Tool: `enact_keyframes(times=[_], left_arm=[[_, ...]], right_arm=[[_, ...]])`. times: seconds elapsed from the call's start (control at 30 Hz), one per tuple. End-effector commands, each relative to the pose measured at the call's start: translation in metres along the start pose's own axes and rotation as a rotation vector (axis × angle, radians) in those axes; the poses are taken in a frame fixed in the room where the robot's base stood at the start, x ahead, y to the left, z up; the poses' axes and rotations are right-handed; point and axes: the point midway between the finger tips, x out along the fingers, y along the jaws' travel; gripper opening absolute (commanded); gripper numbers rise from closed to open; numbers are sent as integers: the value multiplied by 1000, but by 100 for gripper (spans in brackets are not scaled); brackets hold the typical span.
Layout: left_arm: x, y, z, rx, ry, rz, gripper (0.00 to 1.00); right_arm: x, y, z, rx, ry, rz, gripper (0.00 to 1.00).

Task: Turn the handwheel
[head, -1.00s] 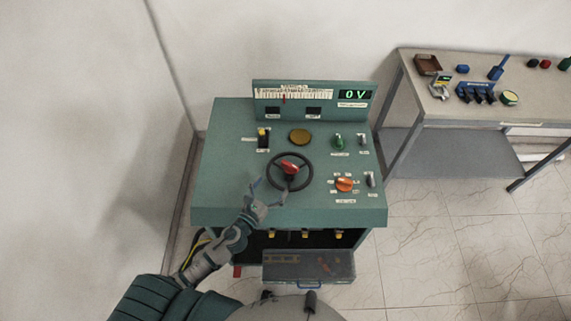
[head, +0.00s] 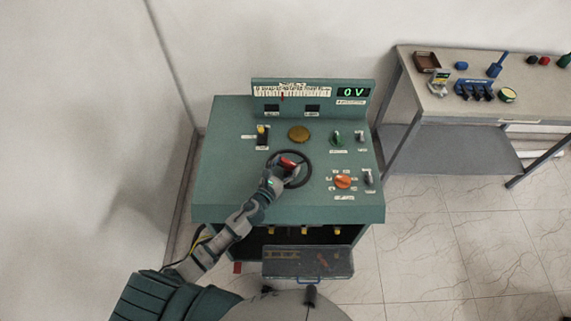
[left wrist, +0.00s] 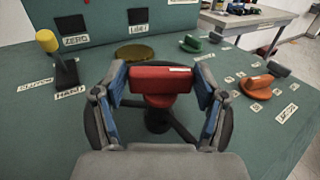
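The handwheel (head: 306,175) is a dark ring with a red hub grip (head: 289,162), set on the green sloping panel. My left gripper (head: 282,170) is over the wheel's near left part in the head view. In the left wrist view, its two blue-padded fingers (left wrist: 161,92) stand on either side of the red grip (left wrist: 160,78). A small gap seems to show on each side, so the fingers look open around it. The lower part of the wheel is hidden by the gripper. My right gripper is not in view.
The panel (head: 230,180) also holds an orange knob (head: 343,181), a green knob (head: 336,137), a yellow-topped lever (head: 262,135) and a brass disc (head: 299,133). A display (head: 353,92) reads 0 V. A bench (head: 430,110) stands at the right.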

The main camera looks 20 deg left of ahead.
Motion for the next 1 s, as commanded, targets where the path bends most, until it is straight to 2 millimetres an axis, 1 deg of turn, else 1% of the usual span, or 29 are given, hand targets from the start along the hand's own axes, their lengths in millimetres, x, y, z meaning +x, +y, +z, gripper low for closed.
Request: enact_keyframes(times=[0.03,0.07,0.1,0.17,0.2,0.47,0.77,1.0], left_arm=[[1,4,0,2,0,10,44],[1,4,0,3,0,10,36],[1,4,1,3,0,11,26],[1,4,1,4,0,11,11],[1,4,1,4,0,11,7],[1,4,2,4,-3,5,6],[1,6,3,5,-4,-12,6],[2,8,3,9,-6,-95,6]], right_arm=[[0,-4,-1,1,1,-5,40],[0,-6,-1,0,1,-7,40],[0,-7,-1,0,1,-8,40],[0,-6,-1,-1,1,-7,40],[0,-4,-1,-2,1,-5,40],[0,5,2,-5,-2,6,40],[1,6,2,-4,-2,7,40],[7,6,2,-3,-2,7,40]])
